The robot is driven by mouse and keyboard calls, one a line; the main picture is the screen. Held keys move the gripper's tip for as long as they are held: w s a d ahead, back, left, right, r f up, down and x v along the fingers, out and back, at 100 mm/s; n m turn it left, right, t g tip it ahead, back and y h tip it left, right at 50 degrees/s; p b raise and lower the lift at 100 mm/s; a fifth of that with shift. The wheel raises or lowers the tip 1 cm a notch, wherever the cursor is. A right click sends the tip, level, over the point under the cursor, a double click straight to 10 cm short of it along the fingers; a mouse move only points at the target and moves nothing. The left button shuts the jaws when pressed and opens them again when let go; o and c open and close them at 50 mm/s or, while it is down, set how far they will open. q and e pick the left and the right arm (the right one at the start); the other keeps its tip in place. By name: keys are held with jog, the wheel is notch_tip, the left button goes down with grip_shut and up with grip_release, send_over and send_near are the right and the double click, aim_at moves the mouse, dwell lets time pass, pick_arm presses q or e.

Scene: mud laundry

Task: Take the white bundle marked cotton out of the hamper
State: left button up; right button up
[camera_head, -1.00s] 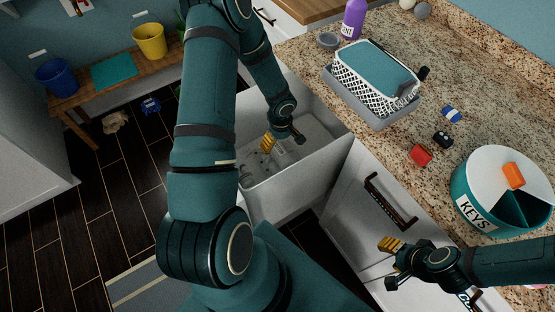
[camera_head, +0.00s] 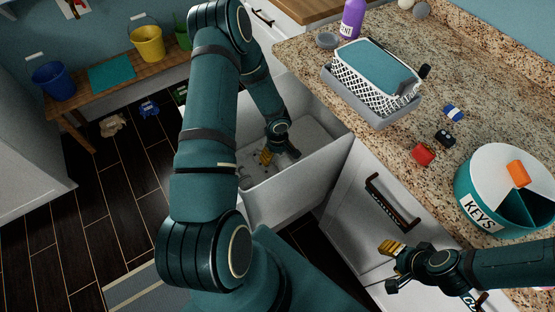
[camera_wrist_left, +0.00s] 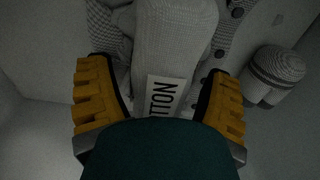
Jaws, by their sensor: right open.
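The white bundle (camera_wrist_left: 175,45) lies in the hamper and shows in the left wrist view. Its label reads "TTON", the rest hidden by my gripper's body. My left gripper (camera_head: 278,157) is down inside the pull-out white hamper (camera_head: 300,190). In the left wrist view my left gripper (camera_wrist_left: 160,105) is open, one yellow finger on each side of the bundle. I cannot tell whether the fingers touch it. In the head view my left arm hides much of the hamper's inside. My right gripper (camera_head: 393,266) is open and empty in front of the cabinet.
Other knitted or cloth pieces, one dark-striped (camera_wrist_left: 277,72), lie beside the bundle. The granite counter (camera_head: 455,75) at right carries a white basket (camera_head: 352,76), a purple bottle (camera_head: 353,18) and a round KEYS container (camera_head: 478,212). A bench (camera_head: 110,90) with buckets stands at back left.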

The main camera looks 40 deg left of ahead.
pick_arm(q)
jog(key=c, duration=1)
notch_tip(320, 180, up, 44)
jog(key=p, duration=2.1)
pick_arm(e)
notch_tip(320, 180, up, 22)
jog(key=w, duration=0.1)
jog(key=shift+d+r, duration=0.2)
jog(key=shift+d, duration=0.1)
jog(key=shift+w, duration=0.1)
pick_arm(q)
jog(key=s+d+b, duration=0.1)
jog(key=s+d, duration=0.1)
jog(key=s+d+b, duration=0.1)
jog(key=s+d, duration=0.1)
jog(key=s, duration=0.1)
jog(key=s+d+b, duration=0.1)
jog(key=s+d, duration=0.1)
jog(key=shift+s+d, duration=0.25)
jog(key=shift+s, duration=0.1)
pick_arm(e)
notch_tip(320, 180, down, 4)
jog(key=shift+r, duration=0.1)
